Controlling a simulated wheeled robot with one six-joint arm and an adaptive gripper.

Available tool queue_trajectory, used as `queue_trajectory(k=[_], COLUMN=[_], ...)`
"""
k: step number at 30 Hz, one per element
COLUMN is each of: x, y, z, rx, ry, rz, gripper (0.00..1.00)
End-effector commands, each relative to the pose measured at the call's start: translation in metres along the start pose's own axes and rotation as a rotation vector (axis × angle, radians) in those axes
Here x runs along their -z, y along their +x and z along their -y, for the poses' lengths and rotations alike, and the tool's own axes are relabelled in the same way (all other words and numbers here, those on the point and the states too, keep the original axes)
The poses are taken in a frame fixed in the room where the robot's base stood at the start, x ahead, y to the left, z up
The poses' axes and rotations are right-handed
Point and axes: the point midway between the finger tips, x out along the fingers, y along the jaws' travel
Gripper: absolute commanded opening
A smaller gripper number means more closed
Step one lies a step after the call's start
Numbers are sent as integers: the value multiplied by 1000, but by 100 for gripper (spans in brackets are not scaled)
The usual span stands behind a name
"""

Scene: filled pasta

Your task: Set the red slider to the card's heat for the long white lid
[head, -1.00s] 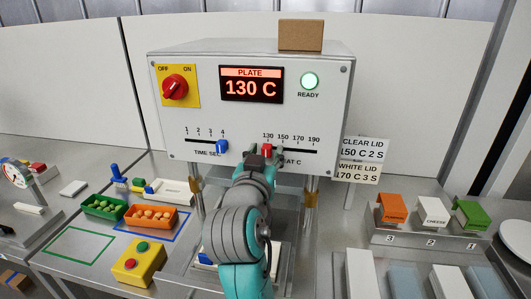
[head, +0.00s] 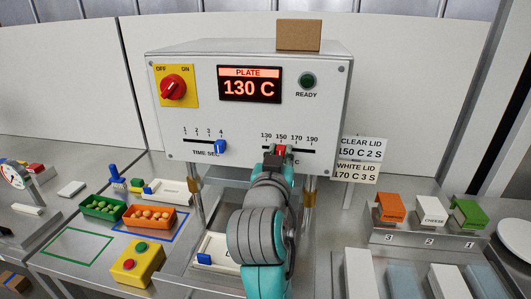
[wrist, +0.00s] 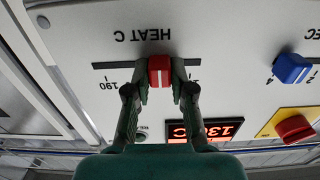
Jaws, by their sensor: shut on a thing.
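The red slider (head: 281,149) is on the HEAT C track of the white control panel (head: 240,110), at about the 150 mark. It also shows in the wrist view (wrist: 159,71), where the panel appears upside down. My gripper (wrist: 160,84) is shut on the red slider, one finger on each side; it partly covers the track in the head view. The white lid card (head: 357,172) reads 170 C 3 S, and the clear lid card (head: 362,148) above it reads 150 C 2 S. The plate display (head: 250,86) reads 130 C.
The READY lamp (head: 307,81) is dark. The blue time slider (head: 220,146) sits at about 4. The red power knob (head: 173,87) is on the panel's upper left. A cardboard box (head: 299,35) stands on top of the machine. Metal posts stand below the panel.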

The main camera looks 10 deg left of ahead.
Motion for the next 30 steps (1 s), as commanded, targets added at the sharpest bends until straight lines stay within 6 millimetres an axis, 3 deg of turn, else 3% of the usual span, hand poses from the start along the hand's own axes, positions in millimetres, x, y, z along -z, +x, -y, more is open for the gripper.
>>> queue_trajectory(k=[3, 6, 16, 17, 19, 30], x=[-1, -1, -1, -1, -1, 0], y=[1, 0, 0, 0, 0, -3], z=[-23, -31, -33, -33, -33, -32], rx=[-5, -3, -1, -1, -1, 0], ry=[0, -1, -1, -1, -1, 0], rz=[1, 1, 2, 2, 2, 0], gripper=[0, 0, 0, 30, 48, 48])
